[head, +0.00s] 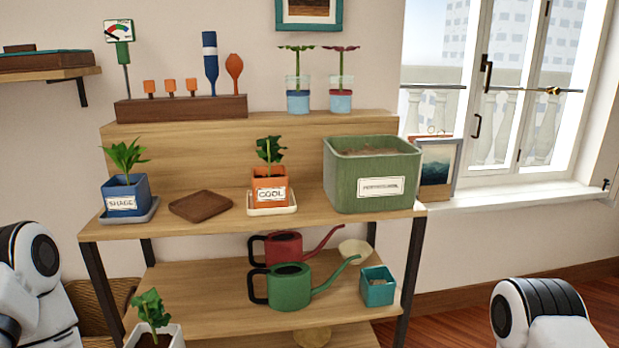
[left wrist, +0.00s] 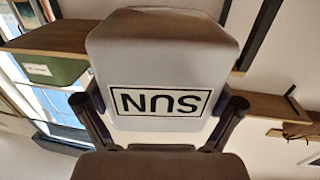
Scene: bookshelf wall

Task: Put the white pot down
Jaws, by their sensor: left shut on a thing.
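The white pot (head: 172,338) with a leafy green plant (head: 150,308) shows at the bottom left of the head view, in front of the shelf and cut off by the frame edge. In the left wrist view the white pot (left wrist: 160,65) fills the middle, its SUN label upside down. My left gripper (left wrist: 163,122) is shut on it, with a dark finger on each side. A brown square saucer (head: 201,206) lies empty on the upper shelf. My right gripper is out of view; only part of my right arm shows.
The blue SHADE pot (head: 125,195) stands left of the brown saucer, and the orange COOL pot (head: 270,187) stands right of it. A green planter (head: 372,174) is farther right. Red (head: 283,247) and green (head: 289,287) watering cans and a teal pot (head: 377,287) stand on the lower shelf.

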